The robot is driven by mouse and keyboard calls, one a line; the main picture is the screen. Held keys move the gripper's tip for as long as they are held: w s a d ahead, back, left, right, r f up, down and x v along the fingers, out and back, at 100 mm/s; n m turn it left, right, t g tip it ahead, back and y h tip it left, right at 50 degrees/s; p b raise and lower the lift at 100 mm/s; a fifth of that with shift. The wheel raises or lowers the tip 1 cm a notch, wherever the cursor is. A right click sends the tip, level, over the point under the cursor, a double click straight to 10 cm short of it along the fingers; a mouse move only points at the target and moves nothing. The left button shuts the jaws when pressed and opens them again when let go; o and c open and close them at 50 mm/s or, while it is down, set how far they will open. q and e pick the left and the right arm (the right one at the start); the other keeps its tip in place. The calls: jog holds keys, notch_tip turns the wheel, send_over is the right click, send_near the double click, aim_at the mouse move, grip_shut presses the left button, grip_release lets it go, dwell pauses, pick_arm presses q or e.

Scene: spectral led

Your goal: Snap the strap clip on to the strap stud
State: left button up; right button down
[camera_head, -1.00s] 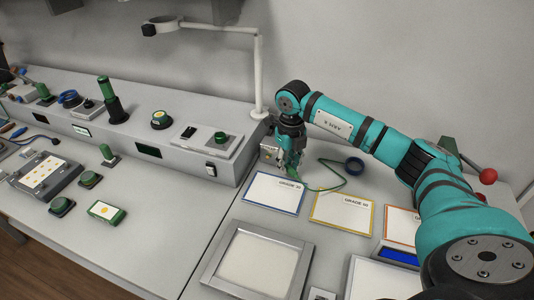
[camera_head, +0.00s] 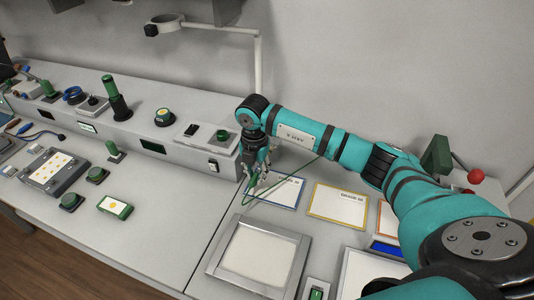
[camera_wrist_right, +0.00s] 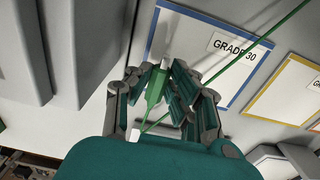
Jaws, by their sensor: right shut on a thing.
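My right gripper (camera_head: 254,188) is low over the left end of the blue-edged card at the bench's back. It is shut on the green strap clip (camera_wrist_right: 155,88), which shows between the fingers in the right wrist view with a pale tip (camera_wrist_right: 166,62). A thin green strap (camera_wrist_right: 262,38) runs from near the gripper to the upper right there, and its loop shows in the head view (camera_head: 285,178). I cannot make out the strap stud; my right arm covers part of the bench behind it. My left gripper is not in view.
The blue-edged card (camera_head: 286,195) lies under the gripper, with a yellow-edged card (camera_head: 337,205) to its right. A grey-framed pale panel (camera_head: 258,256) is in front. The raised grey console (camera_head: 190,155) with several devices stands left. A red ball (camera_head: 475,176) is at right.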

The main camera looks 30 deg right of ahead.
jog(key=shift+w+d, duration=0.1)
jog(key=shift+w+d+b, duration=0.7)
jog(key=shift+w+d, duration=0.15)
jog(key=shift+d, duration=0.25)
jog(key=shift+w+d+b, duration=0.65)
jog(key=shift+w+d, duration=0.15)
jog(key=shift+d, duration=0.25)
jog(key=c, duration=1.8)
grip_release()
grip_shut()
jog(key=shift+w+d, duration=0.1)
